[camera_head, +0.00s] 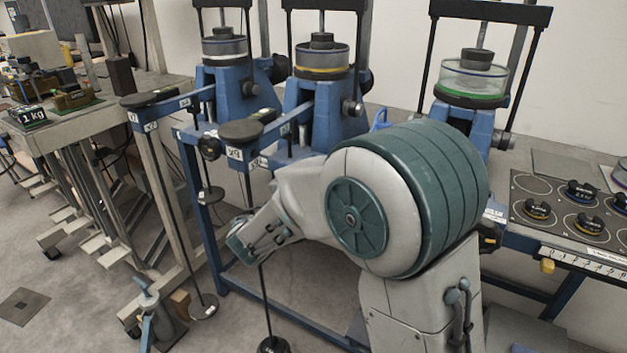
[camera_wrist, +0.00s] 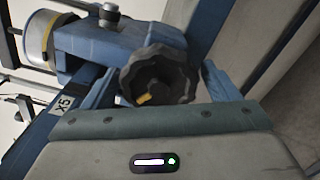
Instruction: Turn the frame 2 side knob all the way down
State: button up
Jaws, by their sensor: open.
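Frame 2 (camera_head: 322,115) is the middle blue lever frame, with a yellow-banded cell on top. Its side knob is hidden behind my arm in the head view. In the wrist view, a black lobed knob (camera_wrist: 162,66) with a yellow mark sits in the middle, and a yellow-banded cell shows at upper left. My gripper (camera_wrist: 160,84) is open, with one finger on either side of this knob. I cannot tell whether the fingers touch it. In the head view, my wrist end reaches left in front of frame 2, and the fingers cannot be made out.
Another blue frame (camera_head: 221,92) stands at left, with a black knob (camera_head: 209,147) below it. A green-banded frame (camera_head: 472,120) stands at right. The middle frame's lever pad (camera_head: 240,131) is close above my wrist. Hanging rods and weights stand below. Black weights (camera_head: 580,190) lie on the right-hand bench.

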jog(key=b+v, duration=0.2)
jog(key=v, duration=0.4)
dwell(0.3)
